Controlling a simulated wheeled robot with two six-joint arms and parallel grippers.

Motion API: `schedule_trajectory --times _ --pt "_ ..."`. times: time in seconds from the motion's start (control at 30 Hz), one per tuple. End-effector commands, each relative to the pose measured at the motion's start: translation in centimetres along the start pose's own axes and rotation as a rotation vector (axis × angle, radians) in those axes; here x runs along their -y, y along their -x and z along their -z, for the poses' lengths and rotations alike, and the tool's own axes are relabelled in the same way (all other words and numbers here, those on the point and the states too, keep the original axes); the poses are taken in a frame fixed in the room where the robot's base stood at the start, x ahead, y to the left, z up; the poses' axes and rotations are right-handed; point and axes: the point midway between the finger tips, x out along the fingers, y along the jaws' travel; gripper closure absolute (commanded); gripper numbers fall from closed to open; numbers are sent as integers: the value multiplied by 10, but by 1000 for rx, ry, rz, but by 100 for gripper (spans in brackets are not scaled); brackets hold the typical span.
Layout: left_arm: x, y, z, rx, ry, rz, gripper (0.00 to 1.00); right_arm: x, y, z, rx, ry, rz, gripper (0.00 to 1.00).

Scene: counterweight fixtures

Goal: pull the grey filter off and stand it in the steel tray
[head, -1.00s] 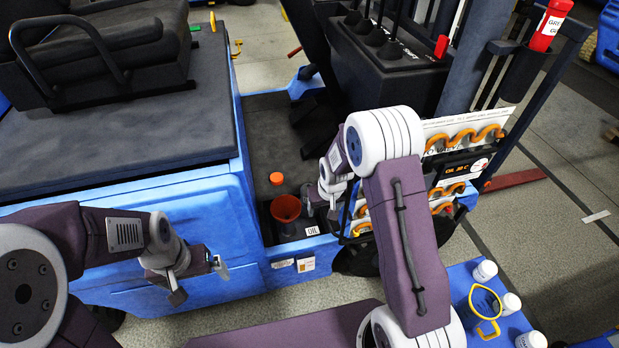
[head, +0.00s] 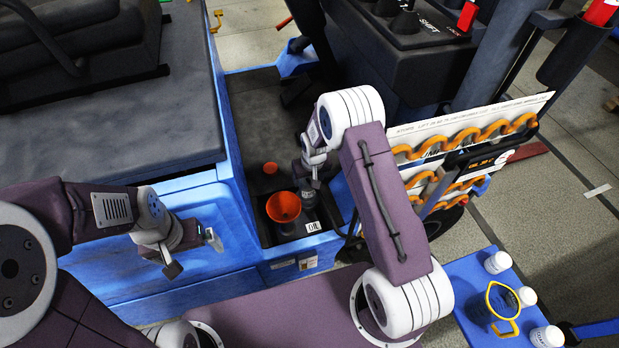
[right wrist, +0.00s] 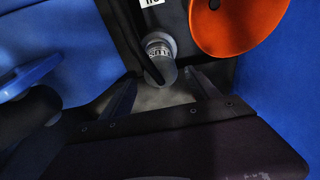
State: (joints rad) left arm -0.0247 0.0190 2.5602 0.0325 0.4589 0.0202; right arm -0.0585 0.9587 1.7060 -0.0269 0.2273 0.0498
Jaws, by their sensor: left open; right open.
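The grey filter (right wrist: 160,55) shows in the right wrist view as a short grey cylinder with a pale printed band, beside the orange funnel. In the head view its grey body (head: 308,196) is partly hidden beneath my right gripper (head: 314,180). My right gripper also shows in the wrist view (right wrist: 163,92), open, its two fingers on either side of the filter's near end; I cannot tell whether they touch it. My left gripper (head: 194,254) is open and empty in front of the blue body panel. I cannot make out a steel tray in either view.
An orange funnel (head: 284,207) and an orange cap (head: 270,168) sit left of the filter in the narrow bay. A white board with orange hoses (head: 468,135) stands at right. A blue table (head: 462,285) holds white bottles (head: 497,262) and a yellow-rimmed jug (head: 500,302).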

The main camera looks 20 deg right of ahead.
Motion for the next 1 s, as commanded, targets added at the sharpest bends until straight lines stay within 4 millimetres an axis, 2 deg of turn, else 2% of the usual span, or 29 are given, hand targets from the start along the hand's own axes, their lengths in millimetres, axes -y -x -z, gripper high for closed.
schedule_trajectory --times 0.03,0.3,0.5,0.77,0.87,1.0 --pt "0 -17 -2 0 0 0 0 0 -18 -2 0 0 0 31" --pt "1 -42 -4 0 0 0 0 0 -53 -1 0 -1 0 31" --pt "1 -48 -5 0 0 0 0 0 -61 0 -1 -1 0 31" --pt "1 -47 -5 0 0 0 0 0 -61 0 0 0 0 31" --pt "1 -47 -5 0 0 0 0 0 -61 0 0 0 0 56" --pt "1 -47 -5 0 0 0 0 0 -61 0 0 0 0 94"
